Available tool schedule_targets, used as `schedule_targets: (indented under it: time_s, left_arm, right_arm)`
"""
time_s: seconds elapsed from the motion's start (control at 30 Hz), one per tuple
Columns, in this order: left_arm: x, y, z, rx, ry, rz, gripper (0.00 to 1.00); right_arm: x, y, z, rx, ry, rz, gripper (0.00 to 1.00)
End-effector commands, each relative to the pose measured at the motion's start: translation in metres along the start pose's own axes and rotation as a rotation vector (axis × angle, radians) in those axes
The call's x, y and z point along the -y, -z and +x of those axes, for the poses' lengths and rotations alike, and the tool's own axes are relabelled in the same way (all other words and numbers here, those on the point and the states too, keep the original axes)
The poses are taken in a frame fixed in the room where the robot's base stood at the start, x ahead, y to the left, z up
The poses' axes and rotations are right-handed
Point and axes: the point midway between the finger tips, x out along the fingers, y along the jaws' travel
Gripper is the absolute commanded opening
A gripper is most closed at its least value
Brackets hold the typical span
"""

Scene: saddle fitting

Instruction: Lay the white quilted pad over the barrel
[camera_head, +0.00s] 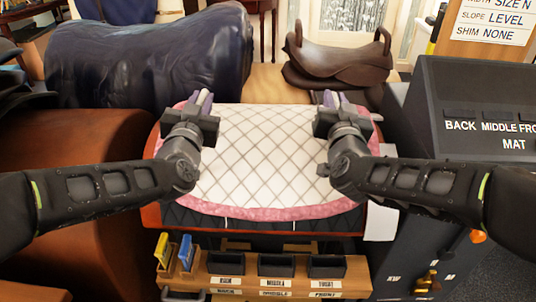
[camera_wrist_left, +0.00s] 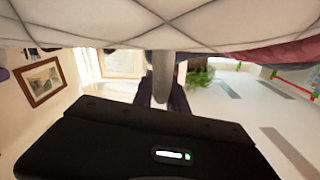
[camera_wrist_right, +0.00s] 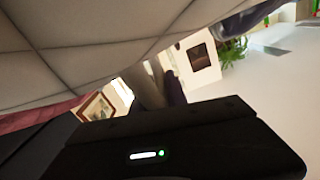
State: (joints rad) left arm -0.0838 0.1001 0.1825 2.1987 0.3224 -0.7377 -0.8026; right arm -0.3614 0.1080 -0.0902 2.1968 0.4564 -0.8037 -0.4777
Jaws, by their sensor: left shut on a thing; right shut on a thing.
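The white quilted pad (camera_head: 265,150) with a pink border spreads flat across the middle of the head view. It lies above a black quilted layer (camera_head: 270,220) on a brown-edged stand; I cannot tell whether they touch. My left gripper (camera_head: 203,99) is shut on the pad near its far left part. My right gripper (camera_head: 328,99) is shut on it near its far right part. The pad's underside (camera_wrist_left: 220,22) shows in the left wrist view and also in the right wrist view (camera_wrist_right: 90,50). A dark, shiny, barrel-shaped body (camera_head: 150,65) stands behind at left.
A rounded brown body (camera_head: 75,160) is at left. A brown saddle (camera_head: 340,58) sits at the back right. A dark cabinet (camera_head: 465,100) with labels stands at right. A wooden rack (camera_head: 255,285) with small black bins is in front, low down.

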Motion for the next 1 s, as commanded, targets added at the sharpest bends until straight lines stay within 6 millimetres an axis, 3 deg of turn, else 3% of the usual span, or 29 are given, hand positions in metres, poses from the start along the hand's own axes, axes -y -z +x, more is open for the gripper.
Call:
schedule_targets:
  time_s: [0.3,0.63,1.0]
  left_arm:
    - [-0.001,-0.001,0.0,0.001,-0.002,0.001,0.4]
    - [0.0,0.0,-0.004,0.0,-0.001,0.0,0.4]
    - [-0.001,0.0,-0.057,-0.002,-0.001,0.002,0.4]
  right_arm:
    - [0.0,0.0,0.0,-0.002,-0.001,0.001,0.4]
    - [0.0,-0.001,0.0,0.0,0.0,0.0,0.4]
    - [0.0,-0.001,0.0,0.0,0.0,0.0,0.4]
